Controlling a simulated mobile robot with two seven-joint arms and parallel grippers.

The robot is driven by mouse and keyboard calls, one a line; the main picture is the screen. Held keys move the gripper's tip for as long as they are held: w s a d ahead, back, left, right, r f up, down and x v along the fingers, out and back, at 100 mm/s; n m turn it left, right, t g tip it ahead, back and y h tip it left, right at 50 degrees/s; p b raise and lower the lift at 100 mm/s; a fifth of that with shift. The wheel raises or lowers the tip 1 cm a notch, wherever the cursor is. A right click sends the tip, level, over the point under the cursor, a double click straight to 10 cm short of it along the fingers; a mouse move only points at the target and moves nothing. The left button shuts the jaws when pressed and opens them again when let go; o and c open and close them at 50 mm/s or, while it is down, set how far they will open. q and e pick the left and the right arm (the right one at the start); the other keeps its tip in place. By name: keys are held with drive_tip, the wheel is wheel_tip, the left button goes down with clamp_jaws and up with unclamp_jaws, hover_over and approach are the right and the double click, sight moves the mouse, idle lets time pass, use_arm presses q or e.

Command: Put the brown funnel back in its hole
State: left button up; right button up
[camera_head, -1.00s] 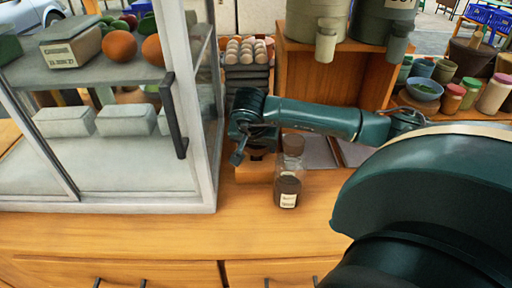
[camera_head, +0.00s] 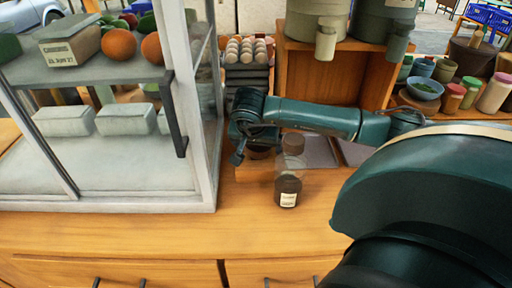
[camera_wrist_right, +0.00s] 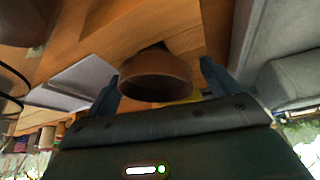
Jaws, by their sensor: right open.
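The brown funnel (camera_wrist_right: 155,76) is a round, wide-rimmed piece between the two fingers of my right gripper (camera_wrist_right: 160,82) in the right wrist view. The fingers stand apart, one on each side, with small gaps to the rim. A bit of its brown side (camera_head: 259,153) shows beside the gripper (camera_head: 240,155) in the head view. The funnel's lower end is at a wooden surface (camera_wrist_right: 120,45). The hole is largely hidden by the funnel, so I cannot tell how deep it sits. My left gripper is not in view.
A glass jar (camera_head: 288,190) with dark contents stands just right of my right gripper. The glass cabinet (camera_head: 195,185) is close on the left. An egg tray (camera_head: 247,55) is behind, and a wooden shelf (camera_head: 340,75) with large canisters is at the back. The front counter is clear.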

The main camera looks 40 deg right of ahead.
drive_tip(key=shift+a+r, duration=0.25)
drive_tip(key=shift+r, duration=0.35)
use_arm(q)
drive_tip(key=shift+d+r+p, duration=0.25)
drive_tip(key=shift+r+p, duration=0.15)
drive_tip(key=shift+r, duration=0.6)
use_arm(e)
drive_tip(key=v, duration=1.2)
drive_tip(key=shift+s, duration=0.2)
drive_tip(key=shift+f, duration=0.1)
